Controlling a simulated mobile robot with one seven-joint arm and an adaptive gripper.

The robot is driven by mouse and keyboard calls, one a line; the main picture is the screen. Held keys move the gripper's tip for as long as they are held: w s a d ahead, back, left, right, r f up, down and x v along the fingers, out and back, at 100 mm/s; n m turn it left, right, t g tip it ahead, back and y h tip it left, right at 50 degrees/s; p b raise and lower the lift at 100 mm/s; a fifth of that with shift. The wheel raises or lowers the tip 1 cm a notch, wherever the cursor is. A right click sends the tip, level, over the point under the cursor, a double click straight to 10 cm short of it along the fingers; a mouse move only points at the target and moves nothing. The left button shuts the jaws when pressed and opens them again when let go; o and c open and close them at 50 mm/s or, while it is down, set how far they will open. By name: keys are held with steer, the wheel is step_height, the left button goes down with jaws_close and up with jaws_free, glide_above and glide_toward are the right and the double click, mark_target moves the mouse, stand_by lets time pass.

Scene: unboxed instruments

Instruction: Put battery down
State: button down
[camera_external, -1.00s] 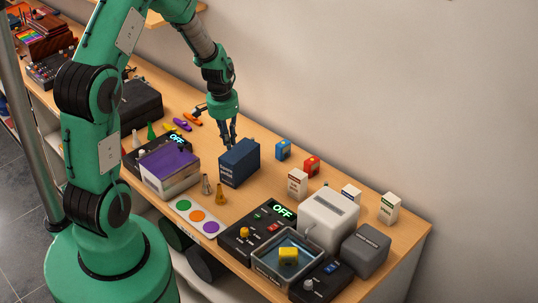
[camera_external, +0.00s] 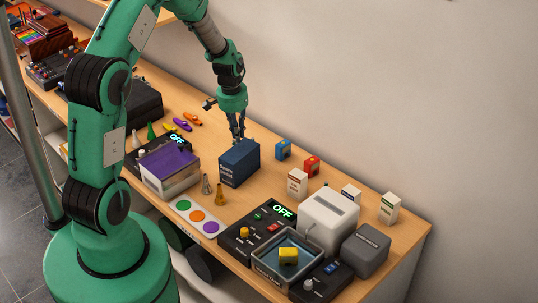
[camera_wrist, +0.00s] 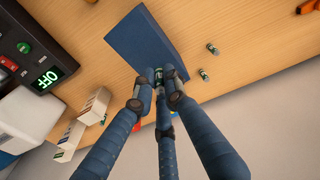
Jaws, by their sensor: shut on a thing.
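My gripper (camera_external: 237,138) is just behind the dark blue box (camera_external: 240,165), its fingers pointing down. In the wrist view, the three fingers of my gripper (camera_wrist: 159,88) close around a small dark-and-green battery (camera_wrist: 159,74), mostly hidden by the fingertips. The battery appears right at the edge of the blue box (camera_wrist: 143,42); I cannot tell whether they touch. Two similar small batteries (camera_wrist: 212,48) (camera_wrist: 204,74) lie on the wooden table to the right in the wrist view. In the external view the held battery is too small or hidden to make out.
A device showing OFF (camera_external: 265,228) and a white machine (camera_external: 329,221) stand toward the front right. Bare tabletop (camera_wrist: 245,50) surrounds the loose batteries.

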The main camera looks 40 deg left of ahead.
steer(key=shift+f, duration=1.5)
steer(key=shift+f, duration=0.15)
steer(key=c, duration=1.8)
jaws_free()
step_height(320, 180, up, 12)
steer(key=s, duration=0.1)
steer(key=shift+s+b, duration=0.15)
steer(key=shift+b, duration=0.25)
